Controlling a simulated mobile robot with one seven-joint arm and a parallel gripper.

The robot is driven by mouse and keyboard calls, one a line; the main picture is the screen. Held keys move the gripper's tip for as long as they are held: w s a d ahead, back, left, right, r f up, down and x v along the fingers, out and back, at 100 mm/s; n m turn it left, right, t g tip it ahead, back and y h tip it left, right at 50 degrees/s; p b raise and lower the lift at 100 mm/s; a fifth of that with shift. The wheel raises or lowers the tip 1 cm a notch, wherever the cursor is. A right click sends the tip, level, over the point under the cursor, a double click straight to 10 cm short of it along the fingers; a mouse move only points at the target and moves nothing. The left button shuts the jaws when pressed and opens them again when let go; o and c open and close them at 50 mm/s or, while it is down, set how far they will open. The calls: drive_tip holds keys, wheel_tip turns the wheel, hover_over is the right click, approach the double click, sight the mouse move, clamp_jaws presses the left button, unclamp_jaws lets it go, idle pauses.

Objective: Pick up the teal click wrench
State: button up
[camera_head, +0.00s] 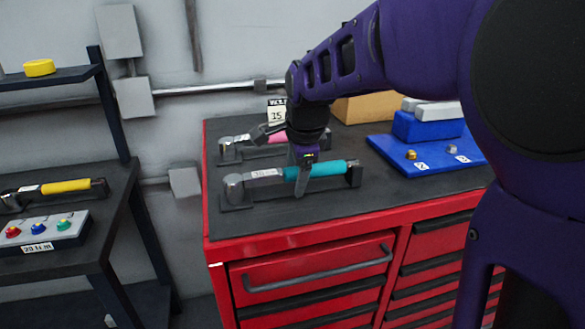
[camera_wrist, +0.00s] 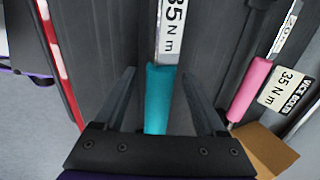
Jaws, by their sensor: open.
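The teal click wrench (camera_head: 318,170) lies near the front edge of the red cabinet's dark top, resting on small dark holders at its head and handle end. It has a silver head, a white label on its shaft and a teal grip. In the wrist view its teal grip (camera_wrist: 159,98) runs between the two fingers, its label above. My gripper (camera_head: 303,175) is over the wrench, at the label end of the grip. My gripper (camera_wrist: 155,85) is open, one finger on each side of the grip. I cannot tell whether either finger touches it.
A pink-handled wrench (camera_head: 268,140) lies behind, with a "35" sign (camera_head: 277,110). A blue tray (camera_head: 425,155) and a cardboard box (camera_head: 368,107) are on the cabinet's (camera_head: 222,248) top. A yellow-handled wrench (camera_head: 66,187) and a button box (camera_head: 40,233) are on the left bench.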

drive_tip(key=shift+a+f, duration=0.1)
clamp_jaws()
idle(0.4)
